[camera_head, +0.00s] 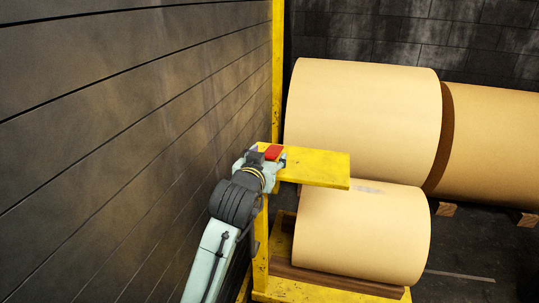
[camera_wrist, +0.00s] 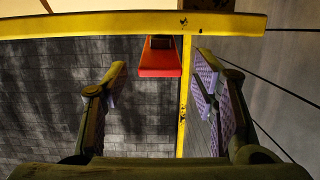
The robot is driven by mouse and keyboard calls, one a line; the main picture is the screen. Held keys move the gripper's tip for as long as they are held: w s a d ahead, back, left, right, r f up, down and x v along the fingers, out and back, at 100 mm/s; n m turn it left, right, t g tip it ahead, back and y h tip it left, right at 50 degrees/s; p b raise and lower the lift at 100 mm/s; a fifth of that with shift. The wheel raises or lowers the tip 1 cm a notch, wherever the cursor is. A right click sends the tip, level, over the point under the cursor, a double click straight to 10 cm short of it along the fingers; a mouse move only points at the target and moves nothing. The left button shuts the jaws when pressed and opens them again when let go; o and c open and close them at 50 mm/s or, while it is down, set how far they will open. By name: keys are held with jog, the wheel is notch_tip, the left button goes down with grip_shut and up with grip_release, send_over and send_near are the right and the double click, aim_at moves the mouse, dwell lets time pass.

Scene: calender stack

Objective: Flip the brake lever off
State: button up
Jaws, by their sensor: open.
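The red brake lever (camera_head: 273,152) shows at the left end of a flat yellow beam (camera_head: 320,167) in the head view. In the wrist view the red lever (camera_wrist: 160,57) hangs as a block below the yellow beam (camera_wrist: 90,27), near the middle of the picture. My gripper (camera_wrist: 162,72) is open, with one finger on each side of the lever in that view. I see no contact between the fingers and the lever. In the head view my gripper (camera_head: 268,160) is right at the lever and partly hides it.
A yellow post (camera_head: 277,70) stands against the dark panelled wall (camera_head: 120,130) on the left. A small paper roll (camera_head: 365,232) lies under the beam on the yellow frame (camera_head: 330,290). Larger rolls (camera_head: 365,110) lie behind. Open floor (camera_head: 460,262) shows at lower right.

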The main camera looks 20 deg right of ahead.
jog(key=v, duration=0.9)
jog(key=shift+s+a, duration=0.15)
